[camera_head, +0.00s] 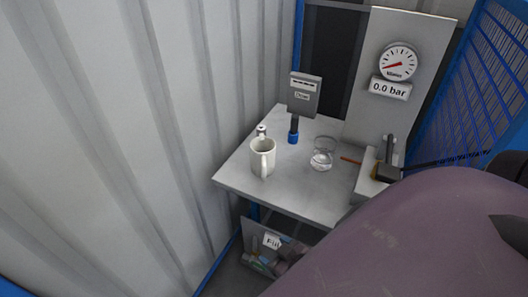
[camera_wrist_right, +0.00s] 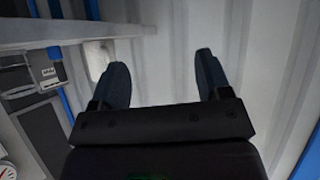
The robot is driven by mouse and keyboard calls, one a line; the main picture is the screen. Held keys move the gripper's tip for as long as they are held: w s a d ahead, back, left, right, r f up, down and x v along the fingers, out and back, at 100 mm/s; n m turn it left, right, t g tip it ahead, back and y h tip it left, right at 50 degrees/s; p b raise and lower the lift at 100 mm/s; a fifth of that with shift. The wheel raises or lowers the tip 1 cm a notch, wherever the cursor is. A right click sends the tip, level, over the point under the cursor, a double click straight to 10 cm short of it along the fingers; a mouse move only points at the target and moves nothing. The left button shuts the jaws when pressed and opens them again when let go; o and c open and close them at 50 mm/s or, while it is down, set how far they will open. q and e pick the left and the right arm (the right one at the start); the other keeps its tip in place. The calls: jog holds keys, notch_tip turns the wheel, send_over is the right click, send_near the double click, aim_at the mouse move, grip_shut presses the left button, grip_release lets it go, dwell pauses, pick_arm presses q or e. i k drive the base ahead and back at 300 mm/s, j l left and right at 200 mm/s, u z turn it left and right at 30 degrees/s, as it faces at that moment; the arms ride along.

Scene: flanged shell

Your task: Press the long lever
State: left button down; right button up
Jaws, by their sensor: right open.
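In the head view a thin orange rod (camera_head: 351,160) sticks out to the left from a pale block (camera_head: 368,178) at the right side of the table. A dark upright handle (camera_head: 389,150) stands on the same block. I cannot tell for sure which of these is the long lever. A large purple-brown rounded shape hides the area in front of the block. My right gripper (camera_wrist_right: 160,62) is open in the right wrist view, with nothing between its dark blue fingers. I cannot make out its fingers clearly in the head view. My left gripper is not in view.
On the grey table (camera_head: 236,184) stand a white mug (camera_head: 262,158), a clear glass vessel (camera_head: 322,154) and a grey box on a blue-based post (camera_head: 304,95). A gauge (camera_head: 398,61) hangs above a "0.0 bar" label. A corrugated wall (camera_head: 150,120) bounds the left, blue mesh (camera_head: 480,80) the right.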

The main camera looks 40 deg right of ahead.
aim_at(385, 173)
jog(key=z, duration=0.45)
jog(key=l+z, duration=0.1)
jog(key=z, duration=1.25)
jog(key=i+z, duration=0.1)
jog(key=z, duration=0.35)
